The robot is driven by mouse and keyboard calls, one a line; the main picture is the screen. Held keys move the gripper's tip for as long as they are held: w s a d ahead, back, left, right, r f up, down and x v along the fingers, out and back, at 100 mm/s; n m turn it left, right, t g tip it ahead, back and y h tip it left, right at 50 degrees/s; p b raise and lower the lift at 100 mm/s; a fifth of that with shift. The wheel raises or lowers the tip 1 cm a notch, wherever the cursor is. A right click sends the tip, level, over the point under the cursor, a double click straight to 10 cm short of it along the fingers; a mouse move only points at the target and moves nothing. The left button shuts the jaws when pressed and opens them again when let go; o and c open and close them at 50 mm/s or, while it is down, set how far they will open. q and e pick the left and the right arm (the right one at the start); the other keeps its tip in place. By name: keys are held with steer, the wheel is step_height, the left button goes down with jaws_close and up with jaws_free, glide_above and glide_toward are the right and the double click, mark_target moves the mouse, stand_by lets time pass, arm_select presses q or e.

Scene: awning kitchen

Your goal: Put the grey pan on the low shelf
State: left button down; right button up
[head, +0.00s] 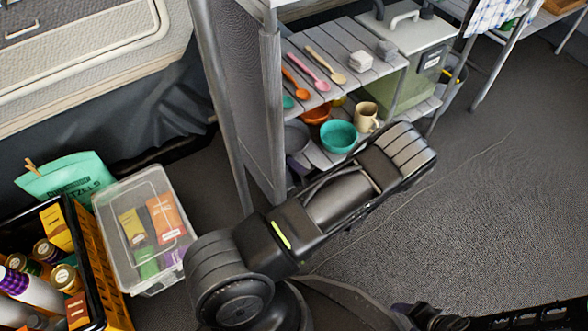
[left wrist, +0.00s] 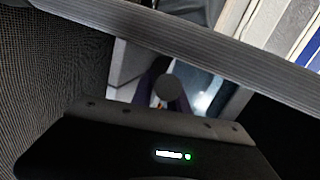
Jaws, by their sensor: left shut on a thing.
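A dark grey round pan (head: 297,136) shows at the left end of the low shelf (head: 318,157), beside an orange bowl and a teal bowl. The shelf post and my left arm partly cover this area. In the left wrist view my left gripper (left wrist: 168,103) has its dark fingers close together around a round grey part, shut on the pan. Most of the pan and the grip are hard to make out there. In the head view my left arm crosses in front of the shelf and its fingers are hidden. My right gripper is not clearly seen.
A shelf post (head: 272,115) stands close to my left arm. The low shelf also holds the orange bowl (head: 316,115), teal bowl (head: 338,136) and a beige mug (head: 367,117). Spoons lie on the shelf above. A clear box (head: 150,272) and bottle crate stand left. Floor at right is clear.

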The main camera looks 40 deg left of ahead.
arm_select(q)
steer(key=c, duration=1.3)
jaws_free()
steer(key=shift+r, duration=0.1)
steer(key=shift+d, duration=0.2)
steer(key=p+v, duration=0.3)
steer(key=v, duration=0.8)
steer(key=shift+s+d+r, duration=0.1)
steer(key=shift+d+r, duration=0.05)
steer(key=shift+d, duration=0.15)
